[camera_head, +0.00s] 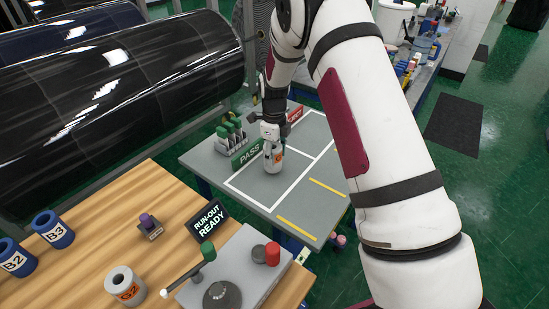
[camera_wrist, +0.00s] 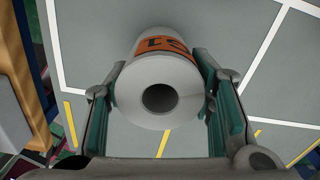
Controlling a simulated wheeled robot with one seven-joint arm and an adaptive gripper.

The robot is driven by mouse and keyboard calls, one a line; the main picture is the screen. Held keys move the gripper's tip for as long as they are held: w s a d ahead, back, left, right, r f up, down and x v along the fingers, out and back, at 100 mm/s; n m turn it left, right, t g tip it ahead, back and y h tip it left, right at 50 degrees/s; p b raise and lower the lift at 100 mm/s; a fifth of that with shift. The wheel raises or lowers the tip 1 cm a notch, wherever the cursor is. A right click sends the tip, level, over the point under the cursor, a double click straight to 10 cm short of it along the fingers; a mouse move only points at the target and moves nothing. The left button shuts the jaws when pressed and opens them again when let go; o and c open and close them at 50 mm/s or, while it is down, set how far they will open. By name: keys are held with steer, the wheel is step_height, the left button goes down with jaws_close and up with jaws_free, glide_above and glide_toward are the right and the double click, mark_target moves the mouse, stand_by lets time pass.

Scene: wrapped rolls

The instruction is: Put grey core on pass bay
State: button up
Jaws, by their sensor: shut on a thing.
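The grey core (camera_head: 273,160), a light cylinder with an orange label, is between the fingers of my gripper (camera_head: 271,140). In the wrist view the core (camera_wrist: 160,92) shows its hollow end and part of the label, and my gripper's green-padded fingers (camera_wrist: 165,105) are shut on its sides.
A red-signed bay (camera_head: 310,135) adjoins the pass bay. A rack of green-topped tools (camera_head: 230,137) stands left of the sign. On the wooden bench are another grey core with an orange label (camera_head: 125,286), blue cores (camera_head: 53,230) and a RUN-OUT READY display (camera_head: 208,220). Large black rolls (camera_head: 130,95) lie left.

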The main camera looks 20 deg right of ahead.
steer(key=shift+f, duration=0.85)
steer(key=o, duration=1.3)
steer(key=shift+f, duration=0.15)
